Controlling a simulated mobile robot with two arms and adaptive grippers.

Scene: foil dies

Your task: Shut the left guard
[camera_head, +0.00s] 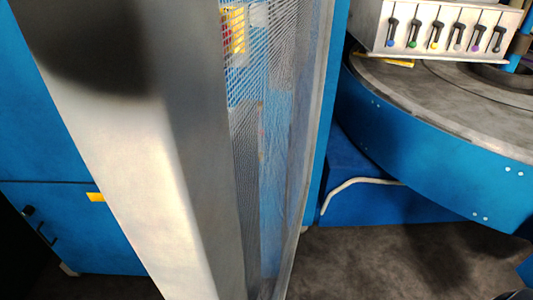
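A mesh guard (275,150) stands upright in the middle of the view, seen at a steep angle. A wide pale metal post (150,170), very close to the camera, runs down its left side and looks like part of its frame. A thin metal edge (312,130) bounds the mesh on the right. The guard appears to stand out from the blue machine, but I cannot tell how far it is open. Neither of my grippers can be made out. A small dark shape at the bottom right corner is too cropped to identify.
A blue machine body (60,110) fills the left. At right are a round blue-sided table (430,135) and a metal box with several levers (440,28). A pale hose (355,183) hangs below the table. Dark floor (390,265) is clear at lower right.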

